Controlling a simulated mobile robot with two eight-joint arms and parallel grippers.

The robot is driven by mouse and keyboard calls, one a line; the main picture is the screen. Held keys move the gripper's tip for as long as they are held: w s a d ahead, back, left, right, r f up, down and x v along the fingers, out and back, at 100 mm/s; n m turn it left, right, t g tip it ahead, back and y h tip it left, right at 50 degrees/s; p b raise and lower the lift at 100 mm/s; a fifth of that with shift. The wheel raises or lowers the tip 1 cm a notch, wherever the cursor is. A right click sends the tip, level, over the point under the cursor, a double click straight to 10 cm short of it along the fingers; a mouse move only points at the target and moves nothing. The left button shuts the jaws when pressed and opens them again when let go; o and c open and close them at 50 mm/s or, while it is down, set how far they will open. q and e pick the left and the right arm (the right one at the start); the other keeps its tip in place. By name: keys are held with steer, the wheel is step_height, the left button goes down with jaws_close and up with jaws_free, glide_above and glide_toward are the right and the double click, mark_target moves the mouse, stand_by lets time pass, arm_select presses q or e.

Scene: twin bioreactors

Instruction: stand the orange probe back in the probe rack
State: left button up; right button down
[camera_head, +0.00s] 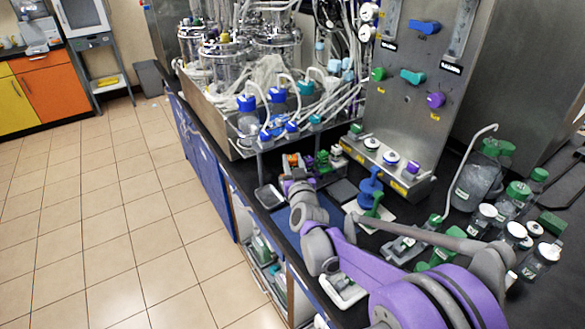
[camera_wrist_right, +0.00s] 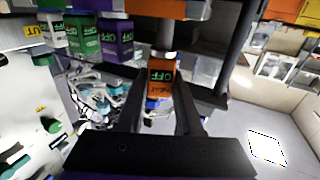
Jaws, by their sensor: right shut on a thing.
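The orange probe (camera_wrist_right: 161,78), with a green "OFF" label, sits between the two dark fingers of my right gripper (camera_wrist_right: 160,118) in the right wrist view. My right gripper is shut on it. A grey neck with a white ring joins the label block to a wider orange part at the top edge. In the head view the orange of the probe (camera_head: 293,160) shows just past my right wrist, beside the probe rack (camera_head: 318,172). The wrist hides the fingertips there. Whether the probe's lower end is inside the rack cannot be told. My left gripper is not in view.
Green and purple labelled probes (camera_wrist_right: 115,38) stand close to the left of the orange one. The steel panel (camera_head: 415,95) with valves rises to the right. Glass vessels and hoses (camera_head: 275,40) crowd behind. Bottles (camera_head: 515,195) stand at the right. The floor at left is clear.

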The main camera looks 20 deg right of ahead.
steer(key=shift+f, duration=1.05)
steer(key=shift+f+b, duration=0.45)
steer(key=shift+b, duration=0.05)
steer(key=c, duration=0.8)
jaws_free()
steer(key=shift+r, duration=0.1)
steer(key=shift+c, duration=0.2)
